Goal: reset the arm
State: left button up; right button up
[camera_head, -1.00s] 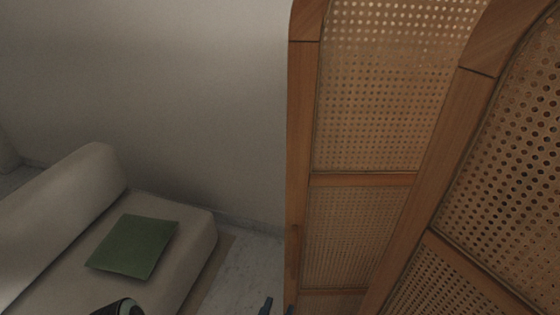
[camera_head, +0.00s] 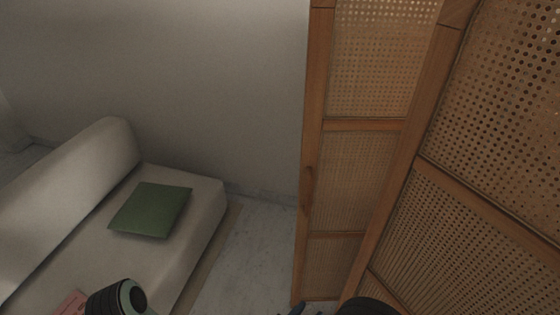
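Neither of my grippers can be made out clearly. A dark rounded link of my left arm, with a pale green ring, rises at the bottom left. A black rounded part, seemingly of my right arm, shows at the bottom edge right of centre. A small dark tip shows at the bottom edge near the middle, too cut off to tell what it is.
A pale sofa (camera_head: 165,262) with a green cushion (camera_head: 151,210) stands at the left. A pink item (camera_head: 72,304) shows at the bottom left. A wood-and-cane folding screen (camera_head: 365,125) fills the right. Bare floor (camera_head: 243,255) lies between them, before a plain wall (camera_head: 200,80).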

jog(key=s+d+f+m+g+p, duration=0.2)
jog(key=s+d+f+m+g, duration=0.55)
jog(key=s+f+g, duration=0.45)
jog(key=s+a+f+m+g+y+p, duration=0.2)
jog(key=s+a+f+m+g+y, duration=0.35)
jog(key=m+y, duration=0.8)
pick_arm(q)
notch_tip(320, 180, up, 6)
jog(key=w+p, duration=0.1)
jog(key=w, duration=0.1)
jog(key=shift+w+r+p, duration=0.25)
jog(key=shift+w+p, duration=0.05)
jog(key=shift+w, duration=0.1)
pick_arm(e)
jog(key=w+d+f+m+t+h, duration=0.1)
jog(key=d+f+m+t, duration=0.1)
jog(key=m, duration=0.4)
jog(key=w+d+f+m+t+h, duration=0.1)
jog(key=w+d+f+m+t, duration=0.1)
jog(key=m, duration=0.4)
notch_tip(320, 180, down, 2)
jog(key=shift+d+f+m+t, duration=0.15)
jog(key=shift+m+t, duration=0.25)
jog(key=shift+t, duration=0.45)
pick_arm(q)
jog(key=shift+d, duration=0.1)
